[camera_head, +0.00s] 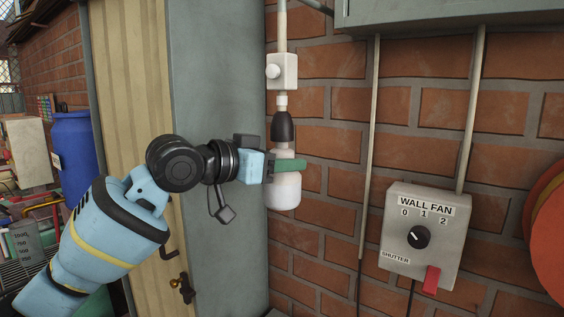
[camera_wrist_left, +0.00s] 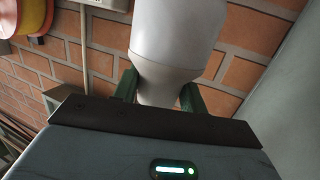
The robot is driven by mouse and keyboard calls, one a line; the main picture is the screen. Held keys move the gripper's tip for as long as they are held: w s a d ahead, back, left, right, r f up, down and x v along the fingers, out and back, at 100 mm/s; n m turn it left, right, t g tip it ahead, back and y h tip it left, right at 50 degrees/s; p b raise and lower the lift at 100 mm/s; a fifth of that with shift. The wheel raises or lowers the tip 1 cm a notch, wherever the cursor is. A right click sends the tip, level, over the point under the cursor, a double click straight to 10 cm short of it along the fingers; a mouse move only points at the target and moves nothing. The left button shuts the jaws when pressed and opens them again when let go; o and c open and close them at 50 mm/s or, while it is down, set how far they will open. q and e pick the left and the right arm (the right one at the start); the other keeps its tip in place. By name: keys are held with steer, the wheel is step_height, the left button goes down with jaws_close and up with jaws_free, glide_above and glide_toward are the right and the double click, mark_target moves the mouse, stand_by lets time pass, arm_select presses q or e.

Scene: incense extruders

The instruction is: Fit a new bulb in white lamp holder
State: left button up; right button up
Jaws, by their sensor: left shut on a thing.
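A white bulb (camera_head: 284,190) hangs with its rounded end down, below a dark socket (camera_head: 283,127). The socket is on a white lamp holder fitting (camera_head: 281,70) fixed to the brick wall. My left gripper (camera_head: 287,166), with green fingers, is shut around the bulb's narrower part. The bulb (camera_wrist_left: 178,35) fills the middle of the left wrist view, between the two green fingers. The bulb's top end is close under the socket; I cannot tell whether it is seated inside. My right gripper is not in view.
A wall fan control box (camera_head: 425,236) with a dial and red lever is on the wall to the right. A grey post (camera_head: 212,70) stands left of the lamp. A blue barrel (camera_head: 76,150) stands at far left. Conduits run along the bricks.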

arm_select(q)
steer(key=shift+s+r+n+t+y, duration=0.1)
steer(key=shift+r+n+t+y, duration=0.2)
steer(key=shift+n+t, duration=0.15)
steer(key=o, duration=0.9)
steer(key=shift+f, duration=0.15)
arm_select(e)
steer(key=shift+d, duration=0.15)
arm_select(q)
steer(key=shift+v, duration=0.9)
steer(key=v, duration=0.6)
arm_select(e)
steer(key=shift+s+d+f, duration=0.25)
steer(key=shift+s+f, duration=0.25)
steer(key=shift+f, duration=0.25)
